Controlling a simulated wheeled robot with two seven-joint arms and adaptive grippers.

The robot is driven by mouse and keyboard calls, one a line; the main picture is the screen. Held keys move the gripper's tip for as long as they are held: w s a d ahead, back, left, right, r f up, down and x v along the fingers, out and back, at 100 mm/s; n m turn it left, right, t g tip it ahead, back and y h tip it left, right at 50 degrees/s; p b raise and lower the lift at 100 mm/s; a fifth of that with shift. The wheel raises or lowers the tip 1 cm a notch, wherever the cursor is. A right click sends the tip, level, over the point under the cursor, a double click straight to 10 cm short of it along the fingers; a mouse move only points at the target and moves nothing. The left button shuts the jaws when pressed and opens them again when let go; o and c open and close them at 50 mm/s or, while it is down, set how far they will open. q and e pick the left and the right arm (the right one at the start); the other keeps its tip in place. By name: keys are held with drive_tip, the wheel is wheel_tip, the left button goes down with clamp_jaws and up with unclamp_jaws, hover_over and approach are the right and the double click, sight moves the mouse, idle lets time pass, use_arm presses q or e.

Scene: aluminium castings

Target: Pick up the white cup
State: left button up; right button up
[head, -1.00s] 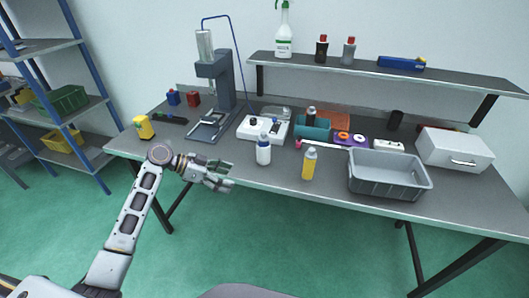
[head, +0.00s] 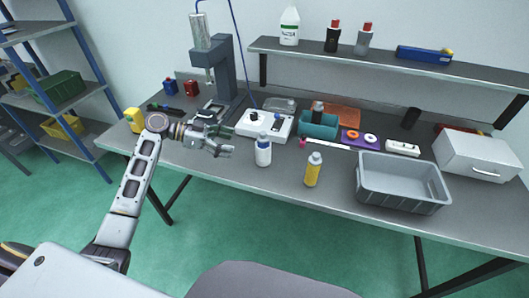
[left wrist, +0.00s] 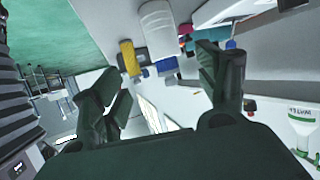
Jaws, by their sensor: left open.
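I cannot make out a clear white cup in either view. My right gripper is not in view.
A yellow bottle (head: 313,170) and a grey bin (head: 402,206) stand to the right. A white device (head: 264,124) and a press (head: 225,70) stand behind. A teal bin (head: 318,126), white box (head: 476,155) and shelf (head: 390,68) are further off.

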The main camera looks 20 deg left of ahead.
sight(259, 147)
use_arm(q)
drive_tip(key=p+x, duration=0.1)
drive_tip(key=x, duration=0.6)
drive_tip(key=shift+d, duration=0.1)
drive_tip(key=shift+w+d+f, duration=0.2)
drive_tip(key=shift+d+f, duration=0.05)
drive_tip(key=shift+d, duration=0.3)
drive_tip(key=shift+w+d+f+p, duration=0.3)
drive_tip(key=shift+w+d+p, duration=0.15)
drive_tip(key=shift+w+d, duration=0.15)
drive_tip(key=shift+p+x, duration=0.3)
drive_tip(key=shift+x, duration=1.5)
drive_tip(key=shift+a+f, duration=0.1)
drive_tip(key=shift+f, duration=0.05)
drive_tip(key=shift+c, duration=0.8)
drive_tip(key=c, duration=1)
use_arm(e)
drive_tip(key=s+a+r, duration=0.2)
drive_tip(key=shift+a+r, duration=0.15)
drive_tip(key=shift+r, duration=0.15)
